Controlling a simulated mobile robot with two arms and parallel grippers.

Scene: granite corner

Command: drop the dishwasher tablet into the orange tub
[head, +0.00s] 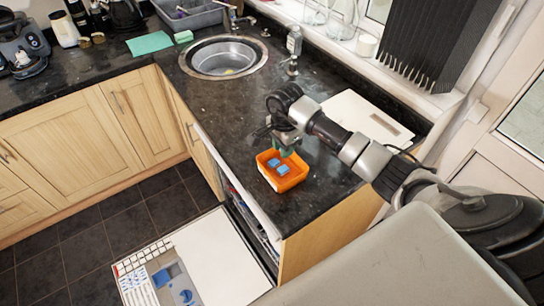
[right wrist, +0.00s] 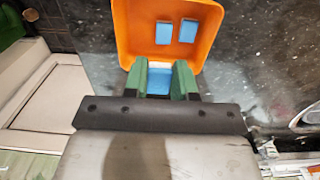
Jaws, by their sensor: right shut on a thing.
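The orange tub (head: 291,182) stands on the dark granite worktop near its front corner. Two blue tablets (head: 274,163) lie inside the tub. In the right wrist view the tub (right wrist: 131,32) is at the top, with the same two tablets (right wrist: 164,33) in it. My right gripper (head: 286,151) is over the back part of the tub. In the right wrist view its green fingers (right wrist: 159,82) are shut on a blue dishwasher tablet (right wrist: 159,80), at the tub's near edge in that picture. Its height above the tub is hard to tell. My left gripper is not in view.
A round steel sink (head: 226,57) and a tap (head: 293,50) are behind the tub. A white board (head: 352,112) lies to the right, under my right arm. The dishwasher door (head: 213,255) is open below the worktop. Granite left of the tub is clear.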

